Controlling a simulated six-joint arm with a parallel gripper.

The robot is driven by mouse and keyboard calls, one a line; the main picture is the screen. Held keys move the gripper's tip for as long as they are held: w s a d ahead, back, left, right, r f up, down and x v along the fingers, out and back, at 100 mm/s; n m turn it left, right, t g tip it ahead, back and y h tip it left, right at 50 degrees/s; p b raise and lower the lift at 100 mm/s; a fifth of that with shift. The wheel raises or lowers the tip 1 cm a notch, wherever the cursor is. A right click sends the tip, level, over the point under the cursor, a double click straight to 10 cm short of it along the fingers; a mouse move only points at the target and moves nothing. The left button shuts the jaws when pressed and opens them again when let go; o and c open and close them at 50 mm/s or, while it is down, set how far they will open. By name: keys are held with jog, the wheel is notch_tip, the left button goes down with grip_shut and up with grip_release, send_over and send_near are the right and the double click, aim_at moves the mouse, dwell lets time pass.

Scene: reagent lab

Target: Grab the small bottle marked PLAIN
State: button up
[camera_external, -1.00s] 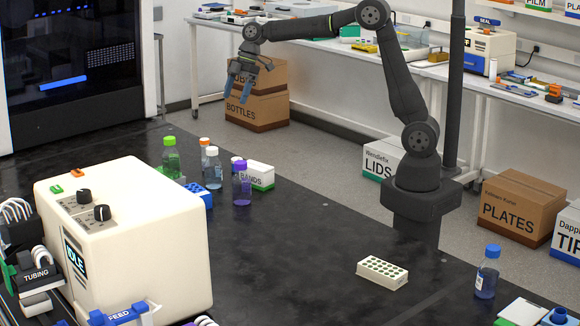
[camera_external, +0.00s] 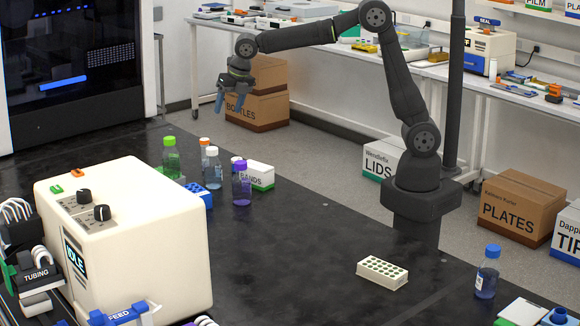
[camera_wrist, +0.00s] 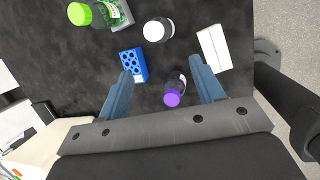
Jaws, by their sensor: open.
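No label reading PLAIN can be made out on any bottle. On the black bench stand a green-capped bottle (camera_external: 170,160), an orange-capped bottle (camera_external: 204,147), a white-capped bottle (camera_external: 212,172) and a purple-capped bottle (camera_external: 242,188). Another bottle is partly hidden behind the purple-capped one. A blue-capped bottle (camera_external: 486,279) stands alone at the right. My gripper (camera_external: 229,105) is open and empty, raised above the bench behind the bottles. In the wrist view its fingers (camera_wrist: 162,68) spread apart, with a purple-capped bottle (camera_wrist: 174,93) between them in the picture, well below.
A blue rack (camera_external: 204,194) and a white BANDS box (camera_external: 258,174) stand close to the bottles. A cream machine (camera_external: 140,250) fills the bench's left front. A white perforated rack (camera_external: 382,273) sits at the right. The bench middle is clear.

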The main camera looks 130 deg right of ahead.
aim_at(212, 148)
jog(key=w+d+f+n, duration=0.1)
jog(key=f, duration=0.4)
jog(key=w+d+f+n, duration=0.1)
jog(key=d+f+n, duration=0.1)
jog(key=f, duration=0.3)
jog(key=w+d+f+n+h, duration=0.1)
jog(key=d+f, duration=0.1)
jog(key=f, duration=0.3)
jog(key=shift+w+f, duration=0.4)
grip_shut()
